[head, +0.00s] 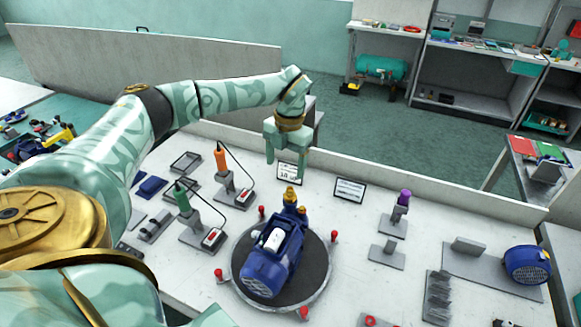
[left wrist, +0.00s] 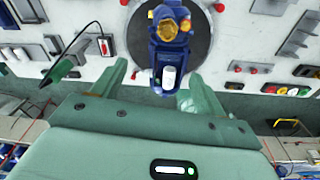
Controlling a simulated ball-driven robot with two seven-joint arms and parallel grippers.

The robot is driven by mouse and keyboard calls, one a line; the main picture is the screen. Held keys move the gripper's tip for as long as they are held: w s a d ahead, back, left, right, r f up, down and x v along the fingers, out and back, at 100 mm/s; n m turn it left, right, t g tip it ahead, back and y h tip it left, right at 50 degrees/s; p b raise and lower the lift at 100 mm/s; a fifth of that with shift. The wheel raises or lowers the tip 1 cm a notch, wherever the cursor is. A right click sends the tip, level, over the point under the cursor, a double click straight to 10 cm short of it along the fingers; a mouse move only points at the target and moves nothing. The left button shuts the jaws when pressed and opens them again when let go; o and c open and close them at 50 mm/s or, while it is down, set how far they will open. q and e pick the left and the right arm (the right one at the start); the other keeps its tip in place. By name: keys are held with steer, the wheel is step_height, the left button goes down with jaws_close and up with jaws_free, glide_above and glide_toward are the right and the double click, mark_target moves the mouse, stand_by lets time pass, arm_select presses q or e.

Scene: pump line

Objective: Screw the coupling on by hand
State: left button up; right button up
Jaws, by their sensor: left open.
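A blue pump (head: 270,265) sits on a round dark turntable (head: 240,262) in the middle of the bench. A brass fitting (head: 290,193), which looks like the coupling, stands on the pump's far end; it also shows in the left wrist view (left wrist: 168,28). My left gripper (head: 287,166) is open and empty, fingers pointing down, above and beyond the brass fitting and apart from it. In the left wrist view the open fingers (left wrist: 152,88) are on either side of the pump's lower end in the picture, with no contact to be seen. My right gripper is not in view.
Red-knobbed posts (head: 334,237) surround the turntable. An orange-handled tool (head: 221,158) and a green-handled tool (head: 182,198) stand in holders at left. Small signs (head: 349,190) stand behind the pump. A purple-topped tool (head: 404,197) and a blue motor (head: 527,264) are at right.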

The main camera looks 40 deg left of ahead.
mark_target(290, 189)
arm_select(q)
steer(key=f+n, duration=0.1)
steer(key=n, duration=0.5)
steer(key=w+f+n, duration=0.1)
steer(key=n, duration=0.5)
steer(key=f+n+t, duration=0.1)
steer(key=n, duration=0.5)
steer(key=shift+w, duration=0.15)
steer(key=n, duration=0.4)
steer(key=shift+w+n, duration=0.2)
steer(key=shift+n, duration=0.2)
steer(key=shift+f+b, duration=2.15)
steer(key=shift+b, duration=0.25)
steer(key=shift+f, duration=0.2)
steer(key=shift+f+p, duration=0.1)
steer(key=shift+p, duration=0.55)
steer(key=shift+f, duration=0.25)
